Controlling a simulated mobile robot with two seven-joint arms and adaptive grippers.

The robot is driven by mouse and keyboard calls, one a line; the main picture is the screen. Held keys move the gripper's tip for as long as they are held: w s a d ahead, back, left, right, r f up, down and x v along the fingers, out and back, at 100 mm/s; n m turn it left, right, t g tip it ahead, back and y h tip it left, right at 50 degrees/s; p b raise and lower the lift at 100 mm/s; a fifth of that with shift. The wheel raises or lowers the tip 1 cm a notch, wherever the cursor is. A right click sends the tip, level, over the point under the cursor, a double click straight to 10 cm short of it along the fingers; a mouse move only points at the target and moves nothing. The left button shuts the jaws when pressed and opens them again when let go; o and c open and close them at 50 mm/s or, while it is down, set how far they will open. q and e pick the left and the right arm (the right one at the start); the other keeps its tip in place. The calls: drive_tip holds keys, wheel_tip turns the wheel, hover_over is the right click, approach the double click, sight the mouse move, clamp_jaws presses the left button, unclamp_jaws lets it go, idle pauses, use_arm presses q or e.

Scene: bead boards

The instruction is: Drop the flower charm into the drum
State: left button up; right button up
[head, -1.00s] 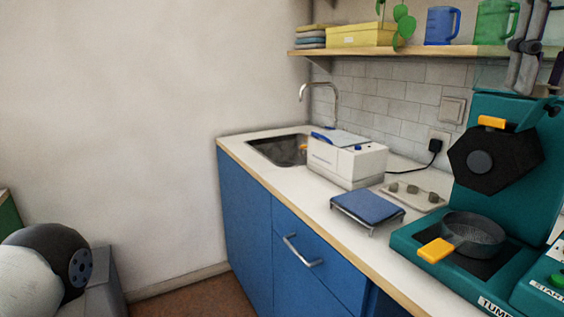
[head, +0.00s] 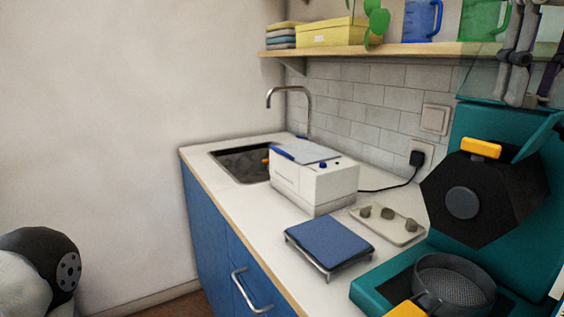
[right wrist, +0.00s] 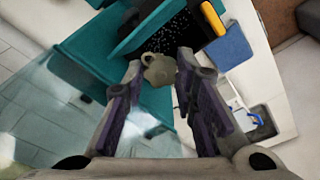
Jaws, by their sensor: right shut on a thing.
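The flower charm (right wrist: 158,70) is a small pale grey-beige piece with a rounded, lobed edge. My right gripper (right wrist: 157,72) is shut on it, and the charm shows between the fingertips in the right wrist view. In the head view my right gripper (head: 518,98) hangs at the top right, above the teal machine; I cannot make out the charm there. The drum (head: 500,192) is black and six-sided, with a round grey hub and an orange handle. In the right wrist view the dark, speckled drum (right wrist: 178,38) lies just beyond the charm. My left gripper is out of view.
A teal machine body (head: 372,292) holds the drum, with a round mesh basket (head: 455,285) in front. A blue-topped stand (head: 330,240), a grey tray (head: 395,228) and a white box (head: 315,185) stand on the counter. The shelf (head: 400,50) runs above.

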drive_tip(key=shift+f, duration=1.25)
drive_tip(key=o, duration=1.1)
drive_tip(key=shift+w+d, duration=0.1)
drive_tip(key=shift+r, duration=0.1)
